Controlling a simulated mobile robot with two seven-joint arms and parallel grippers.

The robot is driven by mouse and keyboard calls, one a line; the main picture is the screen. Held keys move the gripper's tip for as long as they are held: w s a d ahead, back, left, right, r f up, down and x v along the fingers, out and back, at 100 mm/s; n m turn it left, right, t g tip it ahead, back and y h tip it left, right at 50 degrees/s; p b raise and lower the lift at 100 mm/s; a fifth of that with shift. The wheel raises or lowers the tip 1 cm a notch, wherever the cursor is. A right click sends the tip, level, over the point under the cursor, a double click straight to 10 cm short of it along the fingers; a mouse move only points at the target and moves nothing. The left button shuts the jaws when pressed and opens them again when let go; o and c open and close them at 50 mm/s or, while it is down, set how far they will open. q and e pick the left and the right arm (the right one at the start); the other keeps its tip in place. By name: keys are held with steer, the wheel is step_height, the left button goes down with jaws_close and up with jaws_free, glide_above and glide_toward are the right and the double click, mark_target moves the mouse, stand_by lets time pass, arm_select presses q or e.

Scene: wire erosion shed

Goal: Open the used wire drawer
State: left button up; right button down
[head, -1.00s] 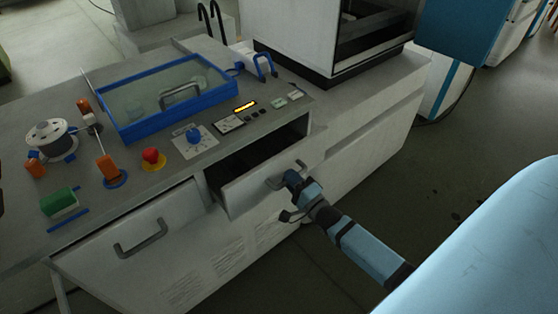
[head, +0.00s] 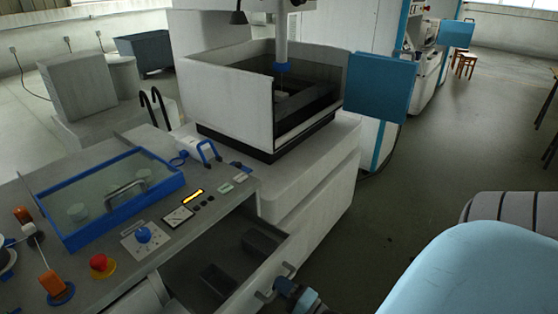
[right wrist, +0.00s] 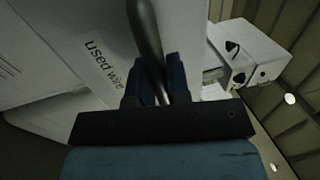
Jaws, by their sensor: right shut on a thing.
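The used wire drawer (head: 262,278) stands pulled out from the machine cabinet, with dark bins inside it. Its front also shows in the right wrist view (right wrist: 95,28), with the words "used wire" on it. My right gripper (head: 280,289) is at the drawer front. In the right wrist view my right gripper (right wrist: 154,85) is shut on the drawer's dark bar handle (right wrist: 146,35), which runs between its fingers. My left gripper is not in view.
The bench top carries a blue-framed glass lid (head: 112,196), a blue knob (head: 143,234) and a red button (head: 101,263). A white machine with an open tank (head: 228,97) stands behind. The floor (head: 430,140) at the right is largely clear.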

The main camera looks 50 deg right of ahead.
steer(key=c, duration=1.1)
jaws_free()
steer(key=b+v, duration=0.1)
steer(key=v, duration=1.2)
steer(key=shift+s, duration=0.4)
steer(key=shift+d, duration=0.1)
